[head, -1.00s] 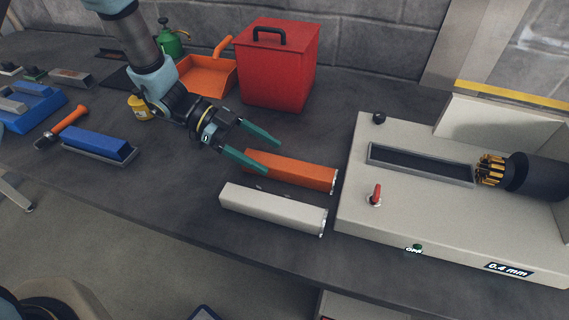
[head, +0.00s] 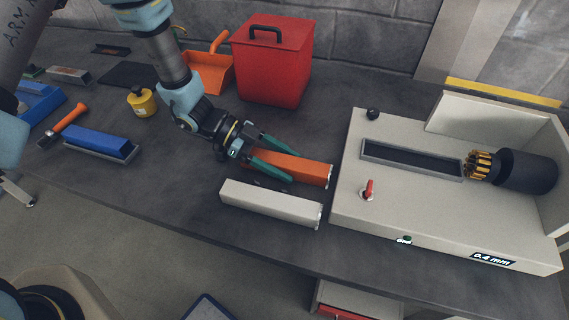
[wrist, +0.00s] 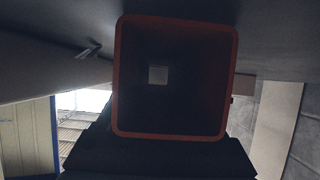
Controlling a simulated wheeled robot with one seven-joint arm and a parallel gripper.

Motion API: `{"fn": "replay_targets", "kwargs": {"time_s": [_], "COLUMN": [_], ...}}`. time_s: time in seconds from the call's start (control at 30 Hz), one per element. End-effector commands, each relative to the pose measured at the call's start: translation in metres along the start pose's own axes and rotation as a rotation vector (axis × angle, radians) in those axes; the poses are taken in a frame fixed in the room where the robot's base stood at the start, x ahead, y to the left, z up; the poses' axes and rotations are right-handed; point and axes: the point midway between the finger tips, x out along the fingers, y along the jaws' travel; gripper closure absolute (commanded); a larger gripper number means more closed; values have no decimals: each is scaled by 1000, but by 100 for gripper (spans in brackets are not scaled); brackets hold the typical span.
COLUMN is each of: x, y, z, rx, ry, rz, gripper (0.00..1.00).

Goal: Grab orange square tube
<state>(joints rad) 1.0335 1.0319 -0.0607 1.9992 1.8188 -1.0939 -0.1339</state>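The orange square tube (head: 312,172) lies on the dark bench, with a white square tube (head: 270,203) in front of it. In the wrist view the tube's open end (wrist: 174,136) faces the camera, with an orange rim and a dark hollow inside. The fingertips are not clear in the wrist view.
A pale machine (head: 408,205) with a slotted bed, red lever and black chuck stands just right of the tubes. A red bin (head: 272,75) stands behind. A blue bar (head: 98,142), hammer (head: 68,120) and yellow pot (head: 141,102) are at left.

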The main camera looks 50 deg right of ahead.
Motion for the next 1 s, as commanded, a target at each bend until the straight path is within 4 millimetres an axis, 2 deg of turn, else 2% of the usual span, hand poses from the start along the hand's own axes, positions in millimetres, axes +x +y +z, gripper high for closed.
{"fn": "replay_targets", "kwargs": {"time_s": [0.07, 0.57, 1.0], "x": [0, 0, 0], "y": [0, 0, 0], "z": [0, 0, -1], "rx": [0, 0, 1], "ry": [0, 0, 2], "rz": [0, 0, -1], "gripper": [42, 98, 100]}}
